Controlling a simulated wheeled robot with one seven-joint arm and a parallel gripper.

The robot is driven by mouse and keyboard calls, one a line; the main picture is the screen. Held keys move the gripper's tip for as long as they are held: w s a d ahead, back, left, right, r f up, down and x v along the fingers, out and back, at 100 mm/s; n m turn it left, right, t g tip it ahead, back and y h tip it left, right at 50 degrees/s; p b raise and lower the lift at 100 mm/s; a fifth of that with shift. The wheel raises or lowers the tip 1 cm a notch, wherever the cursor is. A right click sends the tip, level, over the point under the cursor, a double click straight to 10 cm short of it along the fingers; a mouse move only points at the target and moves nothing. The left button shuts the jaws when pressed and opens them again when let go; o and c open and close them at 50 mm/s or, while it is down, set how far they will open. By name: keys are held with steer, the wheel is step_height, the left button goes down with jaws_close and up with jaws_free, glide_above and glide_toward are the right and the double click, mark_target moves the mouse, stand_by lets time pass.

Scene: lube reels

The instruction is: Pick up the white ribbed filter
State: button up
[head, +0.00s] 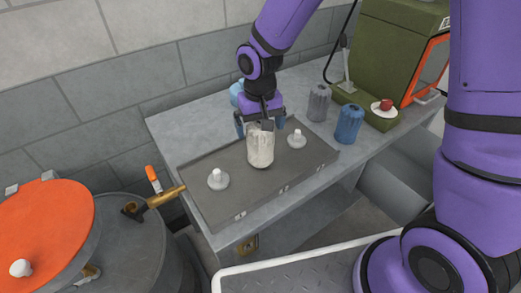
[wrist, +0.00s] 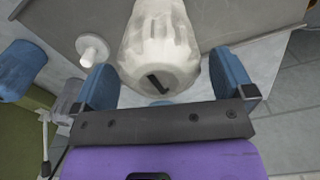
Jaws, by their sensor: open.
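The white ribbed filter (head: 261,148) stands upright on a grey tray (head: 205,165) in the head view, between two pale knobs. My gripper (head: 260,124) is directly over it, with blue fingers on either side of its upper part. In the wrist view the filter (wrist: 160,45) shows its end with a dark mark toward me. My gripper (wrist: 163,78) is open there, and gaps show between the filter's end and both fingers. The filter's top is partly hidden by my gripper in the head view.
A grey filter (head: 319,102) and a blue filter (head: 349,125) stand on the bench to the right. A light blue item (head: 237,92) is partly hidden behind my gripper. A green machine (head: 394,50) stands at the back right. Drums with an orange lid (head: 45,225) are at left.

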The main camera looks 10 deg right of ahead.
mark_target(256, 158)
steer(key=shift+f, duration=1.3)
steer(key=shift+c, duration=0.5)
